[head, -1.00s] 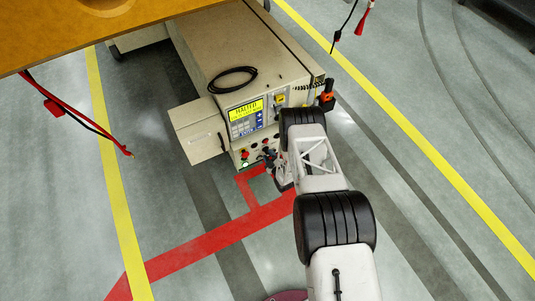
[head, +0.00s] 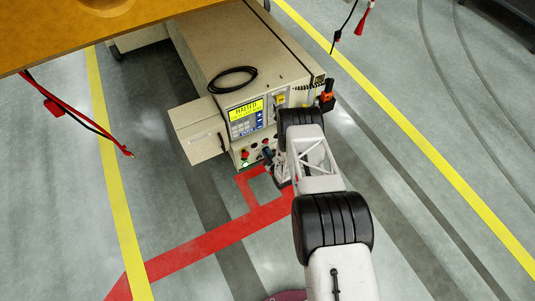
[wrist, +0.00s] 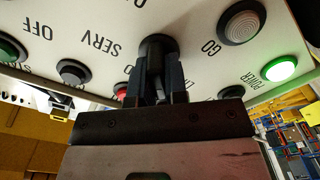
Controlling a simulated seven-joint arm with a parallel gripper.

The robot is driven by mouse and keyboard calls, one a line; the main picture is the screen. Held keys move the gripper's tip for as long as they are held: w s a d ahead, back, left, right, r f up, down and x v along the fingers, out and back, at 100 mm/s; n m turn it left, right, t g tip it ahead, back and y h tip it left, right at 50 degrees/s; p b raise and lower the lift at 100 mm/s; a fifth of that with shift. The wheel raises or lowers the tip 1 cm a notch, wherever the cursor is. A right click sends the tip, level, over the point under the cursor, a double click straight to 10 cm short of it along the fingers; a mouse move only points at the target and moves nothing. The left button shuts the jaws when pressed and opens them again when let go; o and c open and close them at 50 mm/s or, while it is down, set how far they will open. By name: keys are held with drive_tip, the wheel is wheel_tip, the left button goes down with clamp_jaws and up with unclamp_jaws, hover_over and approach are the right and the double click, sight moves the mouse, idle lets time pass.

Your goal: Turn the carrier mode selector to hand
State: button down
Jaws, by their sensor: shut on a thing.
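The carrier (head: 235,48) is a cream cabinet with a control panel on its near end. In the wrist view, the panel (wrist: 195,40) shows upside down with the labels OFF, SERV, GO and POWER. My gripper (wrist: 155,78) reaches up to the panel, its two dark fingers shut on a black round knob, which I take for the mode selector (wrist: 156,43). The fingers hide much of the knob, so its pointer and setting cannot be told. In the head view, my gripper (head: 268,157) is at the lower panel, partly hidden by my arm.
A yellow display (head: 246,111) reads HALTED. The wrist view shows a lit green POWER button (wrist: 281,69), a grey GO button (wrist: 241,27) and a red button (wrist: 121,90) close by. An open flap (head: 196,130) juts left. An orange-and-black part (head: 326,97) sits at the right corner.

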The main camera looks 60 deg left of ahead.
drive_tip(key=shift+m, duration=0.4)
drive_tip(key=m, duration=0.3)
drive_tip(key=shift+w+m, duration=0.1)
drive_tip(key=shift+m, duration=0.2)
drive_tip(key=shift+w+m, duration=0.1)
drive_tip(key=shift+m, duration=2.1)
drive_tip(key=c, duration=1.1)
unclamp_jaws()
drive_tip(key=shift+c, duration=0.2)
drive_tip(key=shift+d, duration=0.15)
drive_tip(key=d, duration=0.7)
drive_tip(key=shift+d, duration=0.25)
